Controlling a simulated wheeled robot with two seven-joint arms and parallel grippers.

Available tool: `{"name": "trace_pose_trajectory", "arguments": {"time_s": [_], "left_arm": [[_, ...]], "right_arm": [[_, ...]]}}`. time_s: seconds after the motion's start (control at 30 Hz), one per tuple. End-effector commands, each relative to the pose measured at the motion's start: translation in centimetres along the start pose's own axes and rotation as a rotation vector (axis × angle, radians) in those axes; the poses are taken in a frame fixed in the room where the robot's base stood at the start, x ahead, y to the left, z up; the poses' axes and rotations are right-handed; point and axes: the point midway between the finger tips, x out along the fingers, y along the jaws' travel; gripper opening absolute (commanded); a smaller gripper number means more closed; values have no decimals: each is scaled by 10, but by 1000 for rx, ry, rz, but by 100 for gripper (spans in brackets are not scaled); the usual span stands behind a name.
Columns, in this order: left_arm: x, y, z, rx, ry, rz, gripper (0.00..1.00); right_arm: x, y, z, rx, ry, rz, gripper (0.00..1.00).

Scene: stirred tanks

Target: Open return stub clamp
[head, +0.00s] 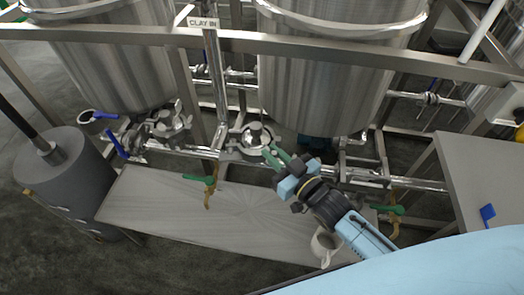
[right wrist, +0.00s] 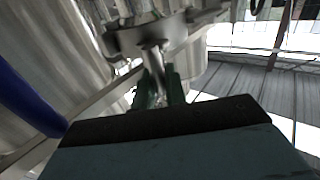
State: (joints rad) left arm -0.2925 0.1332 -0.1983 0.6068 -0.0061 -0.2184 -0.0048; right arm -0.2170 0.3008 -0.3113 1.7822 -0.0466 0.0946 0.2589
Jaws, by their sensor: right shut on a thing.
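The return stub clamp (head: 255,135) appears to be the round metal clamp on the pipework below the middle tank. My right gripper (head: 272,156), with green fingers, reaches it from the lower right. In the right wrist view, the green fingers (right wrist: 158,88) are shut on a slim metal part, which looks like the clamp's handle or wing nut (right wrist: 154,58). This part hangs below a round metal fitting (right wrist: 160,32). Whether the clamp is open or closed cannot be told. My left gripper is in neither view.
Steel tanks (head: 325,85) stand behind a horizontal frame rail (head: 330,45). Green-handled valves (head: 200,180) hang at the front pipe. A grey cylinder (head: 65,180) stands at left.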

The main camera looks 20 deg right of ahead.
Motion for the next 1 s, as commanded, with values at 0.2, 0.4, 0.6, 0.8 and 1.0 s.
{"name": "trace_pose_trajectory", "arguments": {"time_s": [0.2,0.4,0.6,0.8,1.0], "left_arm": [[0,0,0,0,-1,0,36],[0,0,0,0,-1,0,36],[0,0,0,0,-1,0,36],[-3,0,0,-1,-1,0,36],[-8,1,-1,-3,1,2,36]], "right_arm": [[0,-1,3,1,-7,-2,16],[1,-2,2,-1,-3,-4,31],[1,-2,1,-1,-2,-3,31],[-18,-2,2,-1,-5,-4,31],[-61,-2,1,-2,-7,-4,31]]}}
